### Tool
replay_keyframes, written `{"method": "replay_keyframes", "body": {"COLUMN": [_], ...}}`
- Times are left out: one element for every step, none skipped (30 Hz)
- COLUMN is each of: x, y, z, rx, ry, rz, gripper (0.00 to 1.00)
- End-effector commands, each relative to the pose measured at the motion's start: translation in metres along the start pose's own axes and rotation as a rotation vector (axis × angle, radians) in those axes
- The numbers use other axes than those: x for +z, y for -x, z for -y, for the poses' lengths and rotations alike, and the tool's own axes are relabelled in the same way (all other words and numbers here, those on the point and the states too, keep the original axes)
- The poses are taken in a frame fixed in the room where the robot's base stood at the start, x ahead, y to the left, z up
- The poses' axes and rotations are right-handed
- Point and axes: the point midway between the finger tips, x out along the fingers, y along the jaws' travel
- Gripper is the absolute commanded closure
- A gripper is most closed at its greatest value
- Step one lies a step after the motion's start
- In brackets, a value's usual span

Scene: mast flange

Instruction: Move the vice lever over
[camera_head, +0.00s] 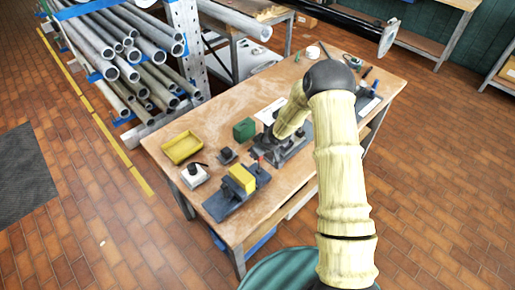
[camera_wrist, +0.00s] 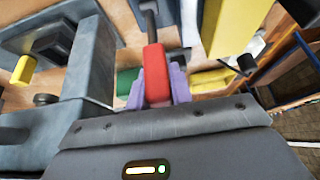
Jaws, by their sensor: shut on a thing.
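The vice lever is a dark rod with a red grip (camera_wrist: 155,72), upright in the wrist view. My gripper (camera_wrist: 160,88) has purple fingers on both sides of the red grip and is shut on it. The grey metal body (camera_wrist: 92,58) beside the lever fills the left of the wrist view. In the head view the blue-grey vice (camera_head: 225,206) sits at the table's near end with a yellow block (camera_head: 242,178) on it. My gripper (camera_head: 265,149) is low over the table beside it, its fingers mostly hidden.
A yellow tray (camera_head: 182,147), a white box with a dark knob (camera_head: 194,176) and a green block (camera_head: 244,129) stand on the wooden table (camera_head: 175,131). A pipe rack (camera_head: 190,50) is behind on the left. Brick floor is open to the right.

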Motion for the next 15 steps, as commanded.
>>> {"method": "replay_keyframes", "body": {"x": [-0.0018,-0.0019,-0.0022,-0.0023,-0.0025,-0.0027,-0.0028,-0.0029,-0.0031,-0.0031,-0.0031,-0.0029,-0.0027,-0.0026,-0.0024], "y": [0.0010,0.0009,0.0009,0.0009,0.0009,0.0009,0.0010,0.0010,0.0011,0.0011,0.0010,0.0009,0.0008,0.0008,0.0007], "z": [-0.0021,-0.0020,-0.0019,-0.0018,-0.0018,-0.0017,-0.0017,-0.0017,-0.0017,-0.0016,-0.0015,-0.0013,-0.0011,-0.0010,-0.0008], "rx": [0.005,0.005,0.005,0.005,0.005,0.005,0.005,0.005,0.005,0.005,0.004,0.004,0.004,0.003,0.003], "ry": [-0.001,-0.001,0.000,0.000,0.000,0.000,0.000,0.001,0.001,0.001,0.001,0.001,0.001,0.001,0.001], "rz": [-0.002,-0.003,-0.003,-0.003,-0.003,-0.004,-0.004,-0.004,-0.004,-0.005,-0.004,-0.004,-0.004,-0.003,-0.003], "gripper": [1.00,1.00,1.00,1.00,1.00,1.00,1.00,1.00,0.72,0.67,0.61,0.56,0.56,0.56,0.56]}}
